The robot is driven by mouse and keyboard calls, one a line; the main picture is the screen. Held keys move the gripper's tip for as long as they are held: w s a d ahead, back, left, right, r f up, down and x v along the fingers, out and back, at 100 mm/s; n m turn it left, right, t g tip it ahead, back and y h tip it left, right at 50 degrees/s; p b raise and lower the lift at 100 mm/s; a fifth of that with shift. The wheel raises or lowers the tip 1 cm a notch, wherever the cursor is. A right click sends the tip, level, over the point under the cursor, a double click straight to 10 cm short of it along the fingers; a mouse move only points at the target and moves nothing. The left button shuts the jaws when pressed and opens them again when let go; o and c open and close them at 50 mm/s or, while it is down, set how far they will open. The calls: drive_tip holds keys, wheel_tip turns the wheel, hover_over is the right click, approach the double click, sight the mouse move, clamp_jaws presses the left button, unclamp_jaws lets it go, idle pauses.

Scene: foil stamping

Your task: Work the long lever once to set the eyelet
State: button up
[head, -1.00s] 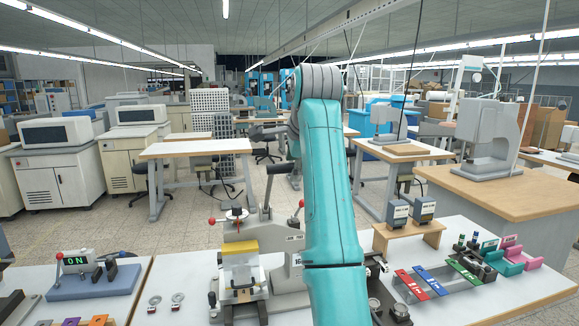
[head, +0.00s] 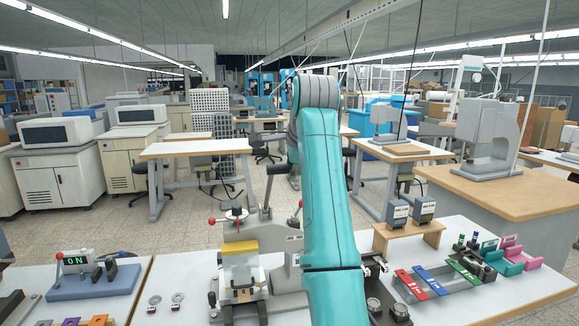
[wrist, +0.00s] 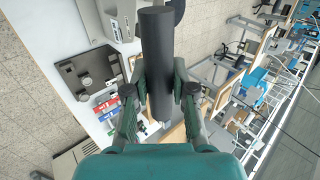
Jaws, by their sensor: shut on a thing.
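A thick dark grey cylinder, the grip of a lever (wrist: 157,65), lies between my gripper's fingers (wrist: 162,92) in the wrist view. Both fingers close on its sides, and its far end sticks out beyond them. The rest of this lever is hidden. In the head view my own teal arm covers the gripper and the held grip. A grey press (head: 240,250) with a yellow part stands left of my arm. I cannot make out the eyelet.
A dark plate (wrist: 88,73) lies on the white bench beside coloured cards. Red, blue and green cards (head: 437,280) and a small wooden stand (head: 408,231) are right of my arm.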

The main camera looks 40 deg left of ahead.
drive_tip(key=s+d+f, duration=0.2)
drive_tip(key=d+f, duration=0.1)
drive_tip(key=f, duration=0.8)
drive_tip(key=s+d+f, duration=0.3)
drive_tip(key=f, duration=0.8)
drive_tip(key=shift+f, duration=0.4)
idle(0.9)
idle(0.3)
